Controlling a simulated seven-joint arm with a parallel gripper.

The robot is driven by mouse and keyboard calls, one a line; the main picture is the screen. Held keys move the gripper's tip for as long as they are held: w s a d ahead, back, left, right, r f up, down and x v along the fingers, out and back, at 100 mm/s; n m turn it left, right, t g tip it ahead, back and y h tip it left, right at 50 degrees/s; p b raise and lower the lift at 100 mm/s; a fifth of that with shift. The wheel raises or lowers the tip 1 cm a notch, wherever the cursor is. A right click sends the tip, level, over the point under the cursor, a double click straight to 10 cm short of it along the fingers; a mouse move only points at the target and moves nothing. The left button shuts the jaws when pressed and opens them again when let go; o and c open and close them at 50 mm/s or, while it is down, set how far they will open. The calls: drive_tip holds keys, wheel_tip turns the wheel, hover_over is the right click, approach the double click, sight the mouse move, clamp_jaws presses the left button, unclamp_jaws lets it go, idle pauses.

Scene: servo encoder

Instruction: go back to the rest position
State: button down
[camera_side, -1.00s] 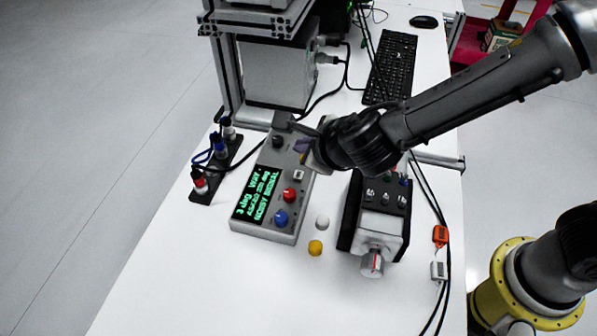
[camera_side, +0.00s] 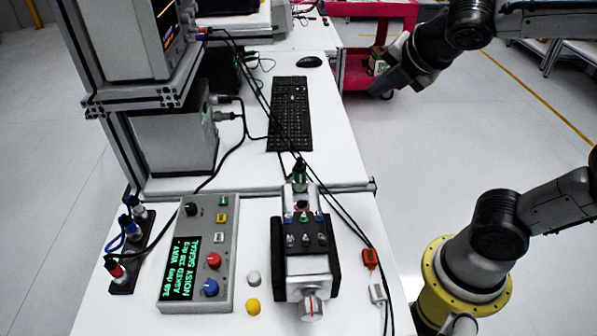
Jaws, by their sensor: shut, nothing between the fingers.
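My gripper (camera_side: 384,86) is at the upper right, raised off to the right of the table with its tip pointing down and left. It is shut and empty, apart from everything on the work table. The grey control box (camera_side: 228,235) lies on the table at lower left, with green text on its display (camera_side: 184,268), including "NOISY SIGNAL", and red and blue buttons. The servo unit (camera_side: 306,262) stands to its right, with a silver shaft end (camera_side: 311,306) facing the front.
A white cap (camera_side: 254,278) and a yellow cap (camera_side: 253,306) lie between box and servo. A plug rack (camera_side: 125,278) is at left. Orange (camera_side: 370,258) and white (camera_side: 377,293) connectors lie at right. A keyboard (camera_side: 290,113) and framed equipment are behind. A red cart (camera_side: 358,72) stands beyond my gripper.

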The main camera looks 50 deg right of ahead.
drive_tip(key=s+a+f+m+g+y, duration=0.1)
drive_tip(key=s+a+f+m, duration=0.1)
drive_tip(key=s+m, duration=0.3)
drive_tip(key=s+a+f+m+g+y, duration=0.1)
drive_tip(key=s+m, duration=0.5)
drive_tip(key=m, duration=0.8)
wheel_tip(320, 180, down, 2)
drive_tip(key=shift+s+a+f+y, duration=0.2)
drive_tip(key=shift+a+f+y, duration=0.05)
drive_tip(key=shift+a+y, duration=0.5)
